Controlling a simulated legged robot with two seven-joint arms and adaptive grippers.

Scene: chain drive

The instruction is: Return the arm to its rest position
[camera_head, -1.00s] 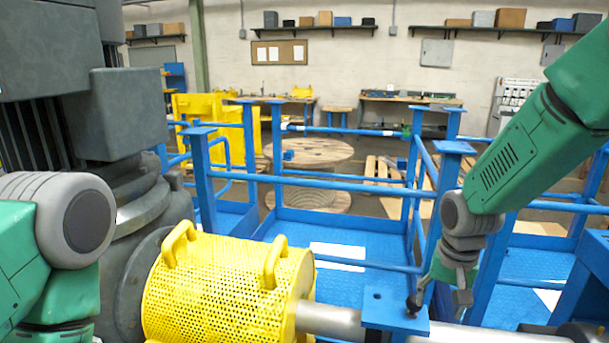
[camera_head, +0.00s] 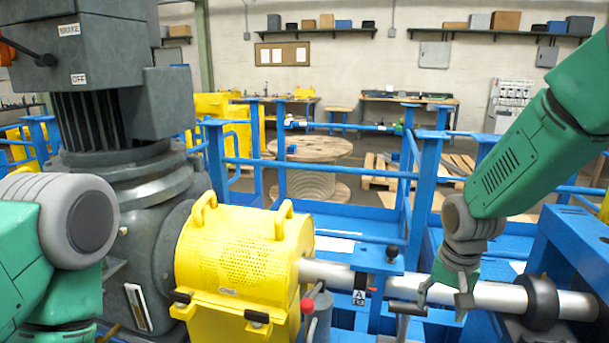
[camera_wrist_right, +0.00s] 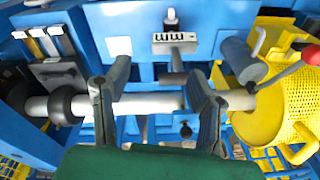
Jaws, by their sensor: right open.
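My right arm comes in from the right in the head view. Its right gripper (camera_head: 446,292) points down in front of the grey shaft (camera_head: 400,285), fingers spread, with nothing held. In the right wrist view the two fingers of the gripper (camera_wrist_right: 152,85) stand wide apart, with the shaft (camera_wrist_right: 150,104) running across behind them. I cannot tell whether a finger touches the shaft. A green and grey part of my left arm shows at the left edge of the head view; its gripper is not in view.
A yellow perforated guard (camera_head: 245,255) and a big grey motor (camera_head: 125,120) stand at left. A black collar (camera_head: 541,302) sits on the shaft. Blue railings (camera_head: 345,165) stand behind. A red-knobbed lever (camera_head: 307,306) rises beside the guard. A wooden spool (camera_head: 318,150) stands farther back.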

